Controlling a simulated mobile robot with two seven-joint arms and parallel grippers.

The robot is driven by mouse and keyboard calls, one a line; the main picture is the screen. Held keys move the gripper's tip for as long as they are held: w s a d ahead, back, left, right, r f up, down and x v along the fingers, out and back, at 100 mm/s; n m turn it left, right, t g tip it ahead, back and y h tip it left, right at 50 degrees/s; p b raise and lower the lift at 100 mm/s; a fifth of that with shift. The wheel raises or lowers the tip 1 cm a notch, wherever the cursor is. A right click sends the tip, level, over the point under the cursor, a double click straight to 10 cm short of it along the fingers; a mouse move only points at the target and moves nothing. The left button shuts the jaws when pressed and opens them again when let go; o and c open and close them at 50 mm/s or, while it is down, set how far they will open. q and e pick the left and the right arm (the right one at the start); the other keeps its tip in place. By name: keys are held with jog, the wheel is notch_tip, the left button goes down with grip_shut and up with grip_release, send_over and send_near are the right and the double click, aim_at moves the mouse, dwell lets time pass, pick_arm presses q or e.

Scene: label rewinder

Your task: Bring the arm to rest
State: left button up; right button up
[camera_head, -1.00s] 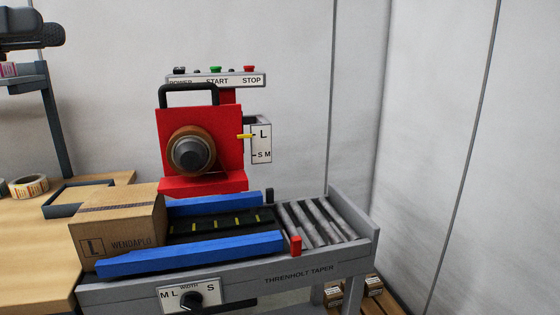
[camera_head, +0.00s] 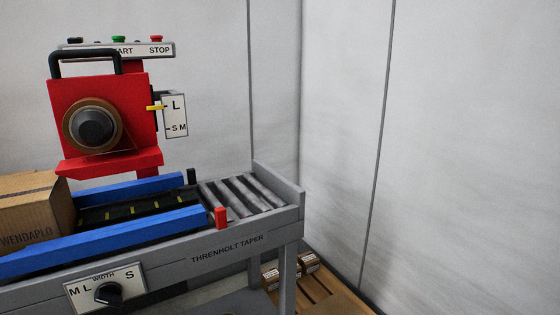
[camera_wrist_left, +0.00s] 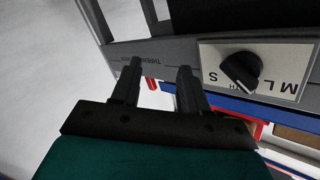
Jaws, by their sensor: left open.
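My left gripper (camera_wrist_left: 160,88) shows in the left wrist view with its two dark fingers apart and nothing between them. It is in front of the taper machine's grey side, beside the width panel with its black knob (camera_wrist_left: 240,68). No gripper shows in the head view. There the red taper head (camera_head: 100,115) with its tape roll (camera_head: 93,125) stands behind the conveyor. The yellow pointer (camera_head: 155,107) on the red head is at L.
A cardboard box (camera_head: 30,215) sits at the conveyor's left end, by the blue side rails (camera_head: 110,238). Bare rollers (camera_head: 242,197) lie at the right end. Small boxes rest on a wooden pallet (camera_head: 320,290) on the floor. The right side is plain wall.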

pick_arm(q)
jog(key=s+d+f+n+g+b, duration=0.2)
jog(key=s+d+f+n+g, duration=0.35)
jog(key=s+d+f, duration=0.65)
jog(key=a+r+p, duration=0.5)
jog(key=r+p, duration=0.5)
jog(key=p, duration=0.6)
jog(key=shift+s+r+m+y, duration=0.25)
jog(key=shift+m+y, duration=0.05)
jog(key=shift+m, duration=0.15)
pick_arm(e)
notch_tip(320, 180, up, 10)
jog(key=s+d, duration=0.1)
jog(key=d, duration=0.1)
jog(key=shift+s+d+h, duration=0.2)
jog(key=shift+d+h, duration=0.2)
